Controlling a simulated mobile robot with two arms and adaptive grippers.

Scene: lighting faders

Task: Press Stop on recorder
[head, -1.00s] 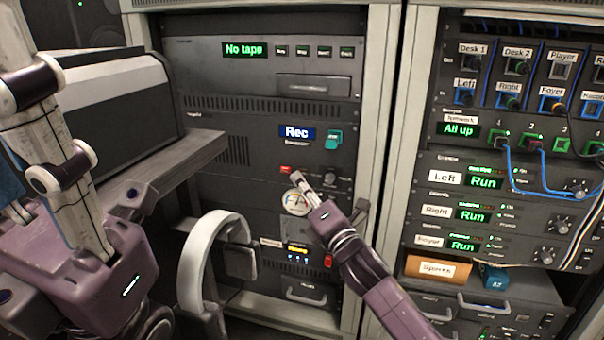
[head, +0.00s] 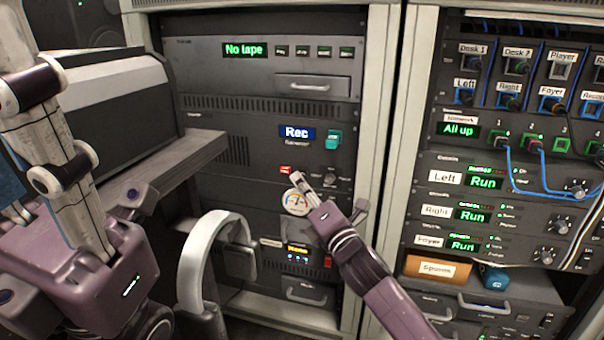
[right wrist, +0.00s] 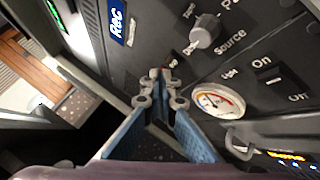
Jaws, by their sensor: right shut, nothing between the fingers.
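A round gauge (head: 295,202) is just below the fingertips. A dark knob (head: 330,179) is to their right. Above is a tape unit reading "No tape" (head: 245,50) with several small buttons.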

